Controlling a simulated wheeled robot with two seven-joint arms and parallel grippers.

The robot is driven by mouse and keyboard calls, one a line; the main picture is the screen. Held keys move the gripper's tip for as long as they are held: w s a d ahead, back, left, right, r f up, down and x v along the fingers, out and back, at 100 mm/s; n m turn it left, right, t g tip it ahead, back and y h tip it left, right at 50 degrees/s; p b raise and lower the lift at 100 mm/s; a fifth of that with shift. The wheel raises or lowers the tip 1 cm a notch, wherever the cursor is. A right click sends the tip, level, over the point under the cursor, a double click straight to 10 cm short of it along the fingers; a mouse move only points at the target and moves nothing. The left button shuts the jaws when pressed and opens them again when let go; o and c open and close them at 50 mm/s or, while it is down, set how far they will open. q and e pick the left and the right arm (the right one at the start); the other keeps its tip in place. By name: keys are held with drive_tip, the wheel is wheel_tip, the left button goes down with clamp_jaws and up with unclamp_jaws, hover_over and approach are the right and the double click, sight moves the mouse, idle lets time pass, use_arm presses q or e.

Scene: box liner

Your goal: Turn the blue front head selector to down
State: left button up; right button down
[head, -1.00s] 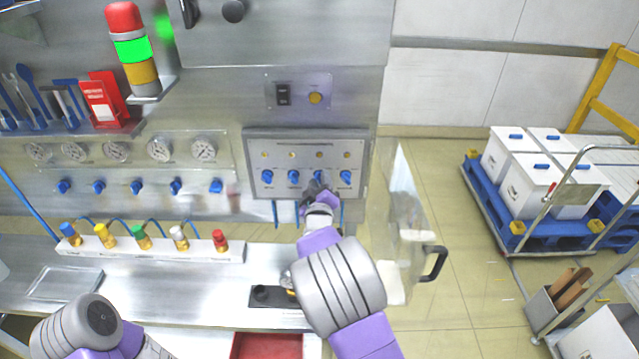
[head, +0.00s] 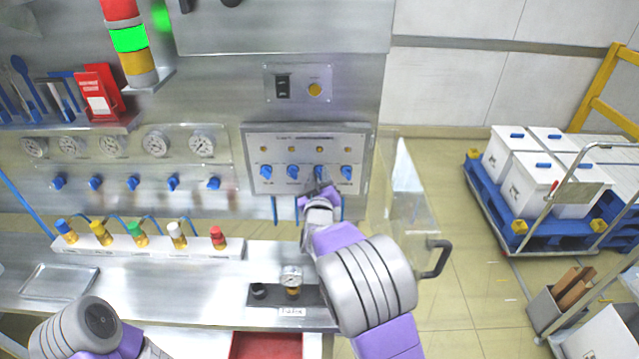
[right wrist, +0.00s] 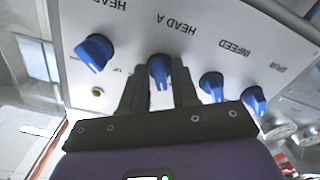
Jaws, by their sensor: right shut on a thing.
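A pale selector panel (head: 262,143) on the steel wall carries a row of blue knobs, each with a small amber lamp above. My right gripper (head: 319,191) is at the third knob from the left (head: 320,172), partly covering it. In the right wrist view this knob (right wrist: 160,70), by the label HEAD A, sits between the two dark fingers of my right gripper (right wrist: 159,82), which are shut on it. The neighbouring head knob (right wrist: 94,52) is left of the fingers there, and the INFEED knob (right wrist: 212,86) is right. My left gripper is out of view.
A clear door with a dark handle (head: 437,259) stands right of my right arm. A blue pallet (head: 520,232) with white boxes stands at the right.

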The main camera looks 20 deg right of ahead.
drive_tip(key=m+b, duration=0.6)
drive_tip(key=m, duration=0.1)
drive_tip(key=shift+f, duration=0.2)
drive_tip(key=m+b, duration=0.2)
drive_tip(key=m, duration=0.2)
drive_tip(key=shift+b, duration=0.3)
drive_tip(key=shift+r+m+b, duration=0.1)
drive_tip(key=shift+m+b, duration=1.15)
drive_tip(key=shift+m, duration=0.55)
drive_tip(key=c, duration=1.2)
unclamp_jaws()
drive_tip(key=shift+o, duration=0.2)
drive_tip(key=shift+r, duration=0.1)
